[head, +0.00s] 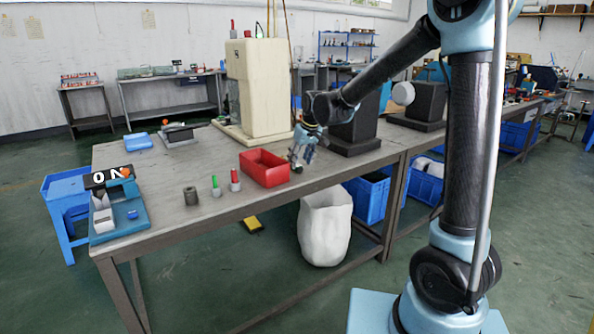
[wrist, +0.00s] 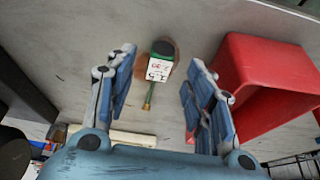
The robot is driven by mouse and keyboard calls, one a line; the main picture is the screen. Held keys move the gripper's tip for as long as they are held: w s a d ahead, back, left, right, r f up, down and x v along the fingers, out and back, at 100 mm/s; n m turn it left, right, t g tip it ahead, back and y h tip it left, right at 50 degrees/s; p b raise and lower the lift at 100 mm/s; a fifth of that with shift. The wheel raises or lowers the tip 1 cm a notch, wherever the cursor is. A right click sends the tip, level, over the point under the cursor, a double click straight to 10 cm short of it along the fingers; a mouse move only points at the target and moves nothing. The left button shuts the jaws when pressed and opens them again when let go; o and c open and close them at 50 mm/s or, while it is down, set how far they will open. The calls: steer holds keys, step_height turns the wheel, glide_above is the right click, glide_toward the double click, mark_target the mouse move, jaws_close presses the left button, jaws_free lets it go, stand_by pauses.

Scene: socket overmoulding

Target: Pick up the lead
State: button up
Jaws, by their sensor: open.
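Nothing is held. In the head view my gripper (head: 298,160) points down at the table's front edge, just right of the red bin (head: 265,179). The lead is mostly hidden there, with only a dark green spot showing under the fingers.
The red bin also stands close to the right finger in the wrist view (wrist: 238,75). A cream machine (head: 258,90) stands behind. Green-topped (head: 215,187) and red-topped (head: 235,181) pieces and a grey cylinder (head: 190,196) stand left of the bin. The table (head: 160,180) has free room at left.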

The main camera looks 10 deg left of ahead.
mark_target(298, 165)
steer(key=shift+x, duration=1.6)
steer(key=c, duration=1.1)
steer(key=shift+c, duration=0.2)
